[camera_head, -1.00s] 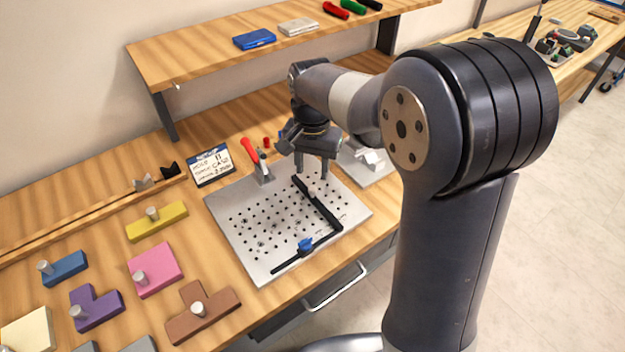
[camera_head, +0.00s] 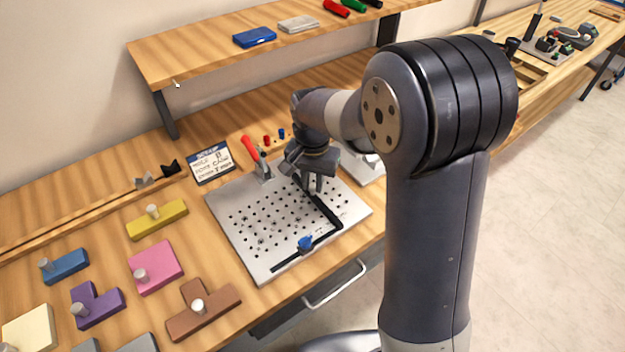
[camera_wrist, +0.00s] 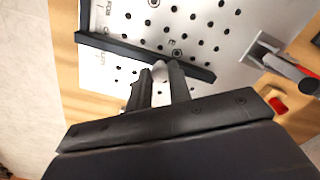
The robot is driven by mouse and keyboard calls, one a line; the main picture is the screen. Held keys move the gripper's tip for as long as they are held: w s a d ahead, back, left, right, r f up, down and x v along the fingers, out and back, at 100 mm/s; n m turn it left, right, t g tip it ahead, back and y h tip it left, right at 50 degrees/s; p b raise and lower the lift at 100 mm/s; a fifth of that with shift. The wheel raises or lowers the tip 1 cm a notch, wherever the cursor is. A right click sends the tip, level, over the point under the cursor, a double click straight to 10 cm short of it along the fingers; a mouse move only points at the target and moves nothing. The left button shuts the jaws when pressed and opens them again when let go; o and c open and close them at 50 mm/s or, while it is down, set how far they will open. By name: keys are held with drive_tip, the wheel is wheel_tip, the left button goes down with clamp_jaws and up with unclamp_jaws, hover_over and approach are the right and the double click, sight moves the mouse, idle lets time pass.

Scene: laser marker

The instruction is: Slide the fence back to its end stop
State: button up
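The fence, a black L-shaped bar (camera_head: 323,208), lies on a grey perforated plate (camera_head: 228,202); in the wrist view its long bar (camera_wrist: 110,44) crosses the plate. A small pale knob (camera_wrist: 161,70) stands at the long bar. My gripper (camera_head: 314,186) points down over the fence; in the wrist view its two dark fingers (camera_wrist: 160,77) are close together on either side of the knob, seemingly shut on it. The end stop cannot be made out.
A red-handled toggle clamp (camera_head: 254,154) stands at the plate's back edge, beside a label card (camera_head: 210,163). Coloured knobbed blocks, such as the pink one (camera_head: 155,267), lie left of the plate. A shelf (camera_head: 215,62) overhangs behind.

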clamp_jaws()
drive_tip(key=shift+w+d, duration=0.1)
drive_tip(key=w+d, duration=0.1)
drive_tip(key=d, duration=0.1)
drive_tip(key=w+d, duration=0.3)
drive_tip(key=shift+d+p, duration=0.3)
drive_tip(key=shift+p, duration=0.05)
drive_tip(key=shift+r, duration=0.1)
drive_tip(key=shift+o, duration=1.7)
unclamp_jaws()
drive_tip(key=shift+d, duration=0.2)
drive_tip(key=shift+o, duration=0.9)
drive_tip(key=shift+a, duration=0.1)
wheel_tip(320, 180, up, 11)
